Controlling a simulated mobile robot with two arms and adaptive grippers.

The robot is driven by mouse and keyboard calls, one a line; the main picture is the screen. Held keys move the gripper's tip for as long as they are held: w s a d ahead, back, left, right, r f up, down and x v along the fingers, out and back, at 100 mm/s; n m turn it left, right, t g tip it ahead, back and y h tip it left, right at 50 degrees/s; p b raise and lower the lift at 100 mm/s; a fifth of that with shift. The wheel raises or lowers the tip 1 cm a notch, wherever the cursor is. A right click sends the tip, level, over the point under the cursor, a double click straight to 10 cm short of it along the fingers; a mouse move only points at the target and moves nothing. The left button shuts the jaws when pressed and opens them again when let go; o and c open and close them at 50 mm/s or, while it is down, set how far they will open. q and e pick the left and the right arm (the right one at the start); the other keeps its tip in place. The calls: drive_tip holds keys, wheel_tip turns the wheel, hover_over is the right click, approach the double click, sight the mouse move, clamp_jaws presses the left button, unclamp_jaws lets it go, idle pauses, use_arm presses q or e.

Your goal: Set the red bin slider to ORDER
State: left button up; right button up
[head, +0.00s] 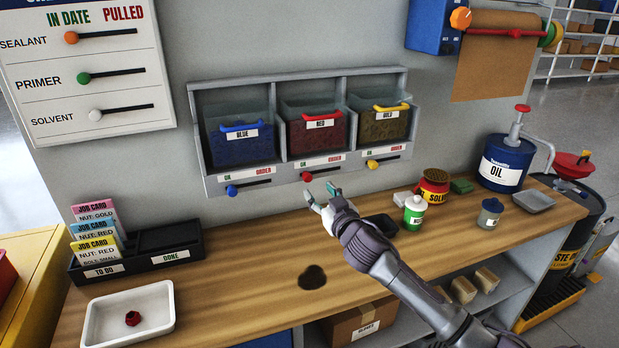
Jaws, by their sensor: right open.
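The red bin (319,128) sits in the middle of the wall rack, with a red handle and a RED label. Below it is its slider track with a red knob (307,177) at the left end, on the OK side; ORDER is printed toward the right. My right gripper (321,191) is open and empty, just below and right of the red knob, apart from it as far as I can tell. My left gripper is not in view.
The blue bin (239,140) with its blue knob (232,190) and the gold bin (385,122) with its yellow knob (372,164) flank the red bin.

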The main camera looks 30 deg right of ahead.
sight(309, 179)
drive_tip(key=w, duration=0.2)
drive_tip(key=w+d, duration=0.1)
drive_tip(key=w, duration=0.2)
drive_tip(key=w+p, duration=0.1)
drive_tip(key=w, duration=0.1)
drive_tip(key=shift+w+d, duration=0.15)
clamp_jaws()
drive_tip(key=shift+d, duration=0.1)
